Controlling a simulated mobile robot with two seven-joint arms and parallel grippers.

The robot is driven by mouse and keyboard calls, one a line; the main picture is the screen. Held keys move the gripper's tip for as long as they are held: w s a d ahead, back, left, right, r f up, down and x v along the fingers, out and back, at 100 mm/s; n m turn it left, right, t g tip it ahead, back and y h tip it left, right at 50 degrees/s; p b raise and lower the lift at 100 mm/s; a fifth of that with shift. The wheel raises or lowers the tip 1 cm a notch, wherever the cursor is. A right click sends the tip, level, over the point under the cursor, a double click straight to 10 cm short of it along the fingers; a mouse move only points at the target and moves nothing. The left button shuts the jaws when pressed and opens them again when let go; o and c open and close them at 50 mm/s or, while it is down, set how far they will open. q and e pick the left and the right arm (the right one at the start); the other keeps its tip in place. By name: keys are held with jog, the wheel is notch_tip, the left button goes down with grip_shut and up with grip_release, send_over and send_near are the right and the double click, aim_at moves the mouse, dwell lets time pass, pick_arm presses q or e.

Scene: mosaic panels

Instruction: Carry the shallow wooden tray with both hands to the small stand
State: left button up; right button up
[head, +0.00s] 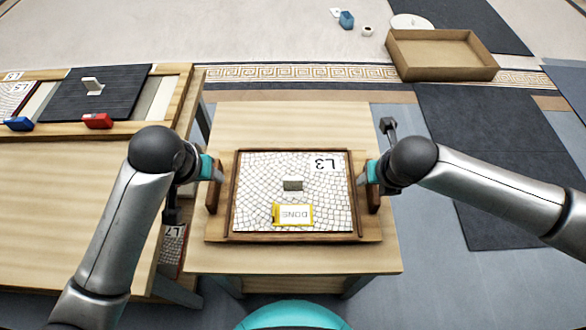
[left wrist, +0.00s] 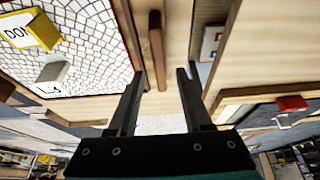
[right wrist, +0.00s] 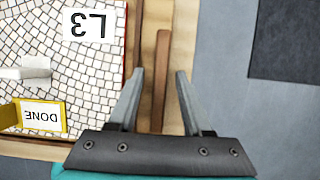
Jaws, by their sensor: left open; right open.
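The shallow wooden tray (head: 222,232) rests level on the small wooden stand (head: 300,259) in the middle of the head view. In it lies a white mosaic panel (head: 262,180) marked L3, with a grey block and a yellow DONE tag on top. My left gripper (head: 216,174) is open at the tray's left handle (head: 212,196); in the left wrist view that handle (left wrist: 156,50) shows between the fingers' lines. My right gripper (head: 367,174) is open at the right handle (head: 374,198), which shows between the fingers in the right wrist view (right wrist: 160,75). Finger contact cannot be told.
A larger wooden workbench (head: 70,190) stands close on the left, with a dark board (head: 95,95) and red and blue clips. Another panel marked L7 (head: 172,250) is low beside it. An open cardboard box (head: 440,55) lies on the floor at back right.

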pick_arm(q)
jog(key=v, duration=0.7)
jog(key=shift+r, duration=0.2)
pick_arm(e)
jog(key=v, duration=1.2)
pick_arm(q)
jog(key=shift+s, duration=0.3)
pick_arm(e)
jog(key=shift+s, duration=0.2)
